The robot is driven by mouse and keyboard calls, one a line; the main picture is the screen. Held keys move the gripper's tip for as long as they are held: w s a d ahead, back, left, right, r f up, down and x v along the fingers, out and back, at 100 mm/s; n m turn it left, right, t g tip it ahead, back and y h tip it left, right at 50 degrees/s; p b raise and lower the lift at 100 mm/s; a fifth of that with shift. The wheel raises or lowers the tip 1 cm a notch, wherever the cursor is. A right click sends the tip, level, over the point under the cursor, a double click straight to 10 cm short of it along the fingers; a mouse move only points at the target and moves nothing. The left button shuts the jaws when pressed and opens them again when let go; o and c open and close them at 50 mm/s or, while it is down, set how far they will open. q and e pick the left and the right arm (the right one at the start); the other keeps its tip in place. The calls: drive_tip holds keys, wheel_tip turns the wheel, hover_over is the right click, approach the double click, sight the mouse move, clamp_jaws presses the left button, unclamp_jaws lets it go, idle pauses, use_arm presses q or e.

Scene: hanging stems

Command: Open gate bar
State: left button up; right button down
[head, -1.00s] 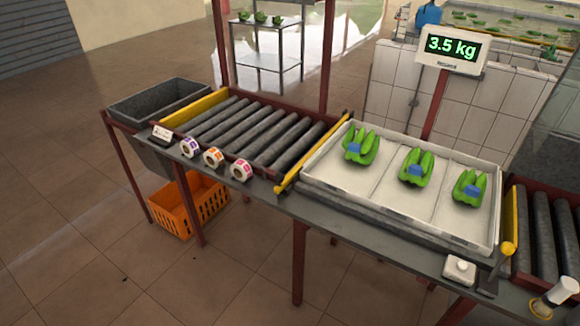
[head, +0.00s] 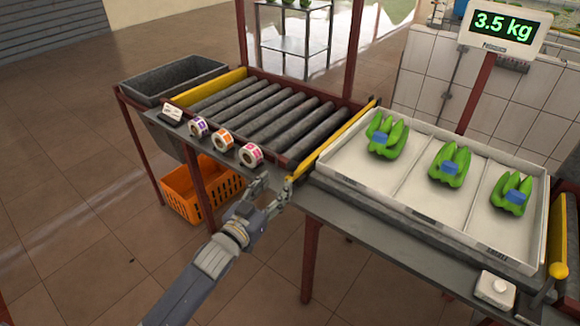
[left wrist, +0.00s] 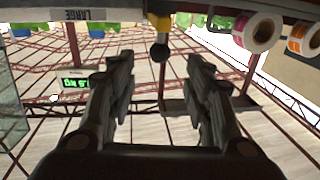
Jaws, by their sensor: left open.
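My left gripper (head: 272,187) is open just in front of and left of that near end. In the left wrist view the knob (left wrist: 160,52) hangs from the bar's end beyond the two fingertips (left wrist: 160,70), roughly centred between them. The fingers do not close on it, and I cannot tell whether either touches it. A second yellow bar (head: 558,235) stands at the right end of the tray. My right gripper is out of view.
The white tray (head: 425,213) holds green banana clusters with blue labels. Label rolls (head: 222,139) sit on the table edge left of my left gripper. An orange crate (head: 190,193) stands below. The scale display (head: 503,28) reads 3.5 kg.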

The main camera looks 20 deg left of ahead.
sight(289, 170)
use_arm(q)
drive_tip(key=w, duration=0.3)
drive_tip(key=w+d, duration=0.1)
drive_tip(key=w, duration=0.2)
drive_tip(key=w+d+p, duration=0.1)
drive_tip(key=w, duration=0.2)
drive_tip(key=shift+w+f, duration=0.1)
drive_tip(key=shift+w, duration=0.2)
drive_tip(key=shift+c, duration=0.6)
